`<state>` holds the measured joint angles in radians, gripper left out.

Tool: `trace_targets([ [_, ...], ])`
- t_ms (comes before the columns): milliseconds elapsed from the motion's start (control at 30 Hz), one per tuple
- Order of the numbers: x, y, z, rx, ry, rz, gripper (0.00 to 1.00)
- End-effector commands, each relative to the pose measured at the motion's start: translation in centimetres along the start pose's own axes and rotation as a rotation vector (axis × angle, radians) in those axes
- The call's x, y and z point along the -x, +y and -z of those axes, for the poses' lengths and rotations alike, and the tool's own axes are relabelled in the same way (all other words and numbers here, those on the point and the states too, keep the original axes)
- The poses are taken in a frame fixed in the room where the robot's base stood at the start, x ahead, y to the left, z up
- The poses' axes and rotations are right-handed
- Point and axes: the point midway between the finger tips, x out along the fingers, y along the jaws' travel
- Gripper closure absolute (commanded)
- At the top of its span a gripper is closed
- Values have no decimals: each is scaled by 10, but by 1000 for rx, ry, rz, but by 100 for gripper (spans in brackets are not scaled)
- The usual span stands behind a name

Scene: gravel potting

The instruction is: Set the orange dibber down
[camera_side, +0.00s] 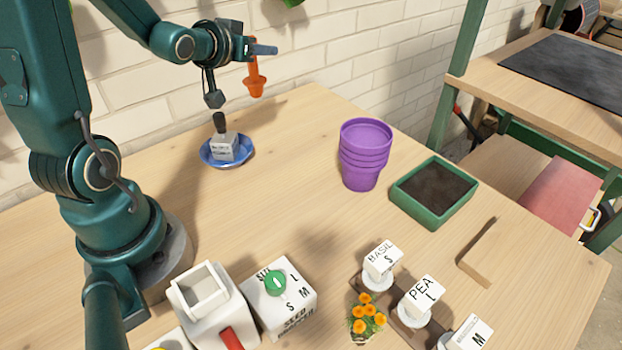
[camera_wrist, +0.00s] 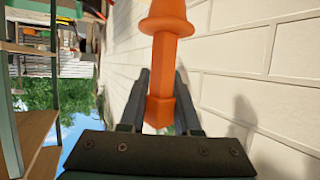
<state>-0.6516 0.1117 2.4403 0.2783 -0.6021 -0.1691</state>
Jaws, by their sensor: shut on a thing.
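The orange dibber (camera_side: 256,82) is held in my gripper (camera_side: 262,50), up in the air near the brick wall at the back left in the side view. In the wrist view the dibber (camera_wrist: 167,50) sits between the two dark fingers of my gripper (camera_wrist: 162,95), which are shut on its shaft. Its wide collar shows beyond the fingertips. In the side view it hangs about upright, clear of the table (camera_side: 310,125) and touching nothing below.
A blue saucer (camera_side: 243,161) with a small dark-handled block stands below and left of the dibber. Stacked purple pots (camera_side: 363,160) and a green tray of soil (camera_side: 408,206) stand to the right. Labelled blocks and marigolds (camera_side: 366,318) are at the front. Bare table lies between saucer and pots.

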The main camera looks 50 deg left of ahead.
Motion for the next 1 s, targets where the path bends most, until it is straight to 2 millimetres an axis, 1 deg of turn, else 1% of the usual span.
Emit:
trace_targets([
  [67,2,1,3,-5,3,-9,100],
  [133,6,10,6,-13,6,-40,100],
  [167,9,16,7,-20,6,-60,100],
  [267,23,46,12,-49,7,-151,100],
  [300,31,59,14,-63,7,-191,100],
  [400,50,86,13,-100,4,-275,100],
  [500,68,104,9,-132,1,-337,100],
  [700,99,131,-1,-188,1,-450,100],
  [867,106,150,0,-219,2,-532,100],
  [1000,107,171,5,-255,7,-618,100],
])
